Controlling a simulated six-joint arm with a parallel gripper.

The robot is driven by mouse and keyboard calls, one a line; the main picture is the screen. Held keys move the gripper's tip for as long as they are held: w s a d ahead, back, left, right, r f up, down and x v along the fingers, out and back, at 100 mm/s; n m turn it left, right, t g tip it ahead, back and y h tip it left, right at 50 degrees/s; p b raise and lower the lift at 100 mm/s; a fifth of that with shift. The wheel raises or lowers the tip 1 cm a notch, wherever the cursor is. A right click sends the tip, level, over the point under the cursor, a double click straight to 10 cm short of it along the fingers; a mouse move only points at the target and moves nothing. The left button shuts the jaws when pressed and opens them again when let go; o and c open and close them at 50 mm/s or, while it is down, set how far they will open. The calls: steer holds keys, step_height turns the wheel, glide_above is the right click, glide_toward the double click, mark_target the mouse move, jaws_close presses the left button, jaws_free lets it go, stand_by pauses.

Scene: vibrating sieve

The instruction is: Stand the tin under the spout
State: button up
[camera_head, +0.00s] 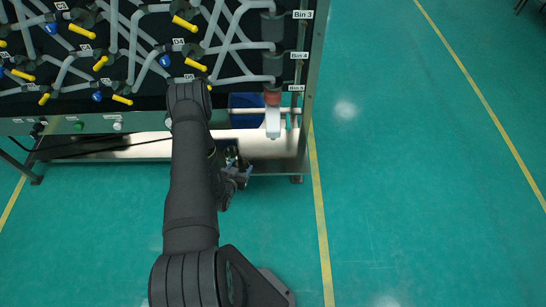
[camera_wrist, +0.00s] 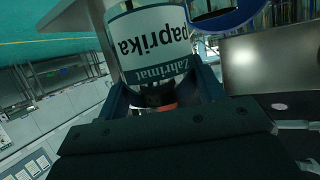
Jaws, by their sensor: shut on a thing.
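The tin (camera_wrist: 155,45) has a white label reading "paprika" and "Zahrimat", upside down in the wrist view. My gripper (camera_wrist: 163,88) is shut on it, one finger on each side. In the head view my gripper (camera_head: 236,172) is low by the shelf's front edge, mostly behind my arm; the tin there is too small and covered to make out clearly. The white spout (camera_head: 273,122) with a red collar hangs below the Bin 5 label, to the right of and above my gripper. The tin is not under it.
The metal shelf (camera_head: 270,158) below the spout has bare room. Hoses and yellow-handled valves fill the rack above. Green floor is open at right.

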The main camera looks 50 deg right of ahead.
steer(key=s+d+f+m+g+h, duration=0.1)
steer(key=s+d+f+m+g, duration=0.1)
steer(key=s+d+f, duration=0.25)
steer(key=shift+w+d+r+x, duration=0.15)
steer(key=shift+r+x, duration=0.4)
steer(key=shift+x, duration=2.1)
steer(key=shift+w+d+r+x, duration=0.1)
steer(key=shift+d+r+x, duration=0.35)
steer(key=shift+x, duration=2.25)
steer(key=shift+w+r+x, duration=0.1)
steer(key=shift+r+x, duration=0.6)
steer(key=shift+x, duration=1.95)
steer(key=shift+f, duration=0.15)
steer(key=o, duration=1.1)
steer(key=v, duration=1.2)
